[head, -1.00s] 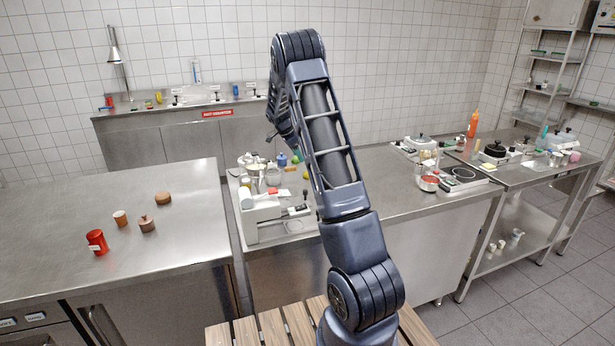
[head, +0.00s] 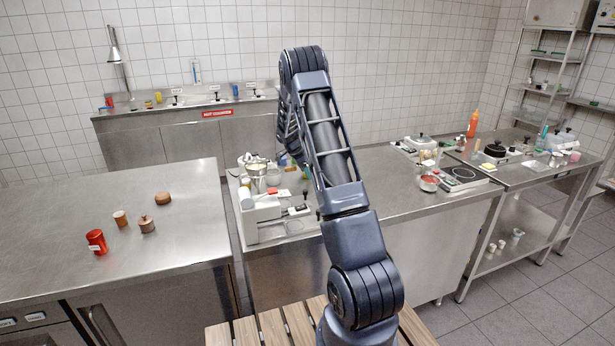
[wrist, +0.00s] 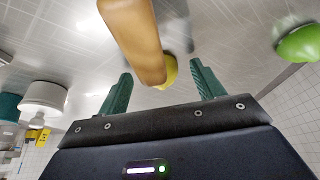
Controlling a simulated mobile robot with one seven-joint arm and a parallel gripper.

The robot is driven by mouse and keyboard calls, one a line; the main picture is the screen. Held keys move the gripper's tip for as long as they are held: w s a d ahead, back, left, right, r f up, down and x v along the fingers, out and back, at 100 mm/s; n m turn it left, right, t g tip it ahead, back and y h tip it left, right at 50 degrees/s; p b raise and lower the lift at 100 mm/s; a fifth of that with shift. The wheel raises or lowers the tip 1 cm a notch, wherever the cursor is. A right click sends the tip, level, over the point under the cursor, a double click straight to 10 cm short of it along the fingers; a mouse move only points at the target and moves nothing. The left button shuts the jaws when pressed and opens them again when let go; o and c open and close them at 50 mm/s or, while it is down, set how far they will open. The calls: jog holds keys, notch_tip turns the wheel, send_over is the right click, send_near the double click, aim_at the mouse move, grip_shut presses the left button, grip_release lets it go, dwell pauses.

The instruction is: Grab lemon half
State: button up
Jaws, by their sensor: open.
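In the wrist view, my gripper (wrist: 160,69) is open, with its two teal fingers spread apart. A small yellow rounded thing (wrist: 171,71), possibly the lemon half, shows just ahead of the gap between the fingertips. A long tan-yellow object (wrist: 138,38) hides part of it and extends to the top edge. I see nothing held between the fingers. In the head view, my arm's own links hide the gripper, and I cannot make out the lemon half.
A green rounded thing (wrist: 299,43) lies right in the wrist view; a white container (wrist: 43,98) stands left. In the head view, a white appliance (head: 262,217) and small kitchenware crowd the middle counter (head: 385,205). A red cup (head: 96,242) stands on the left table (head: 60,205).

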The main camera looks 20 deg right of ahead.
jog(key=shift+d+f, duration=0.1)
jog(key=shift+f, duration=0.1)
jog(key=c, duration=1.1)
jog(key=shift+o, duration=0.2)
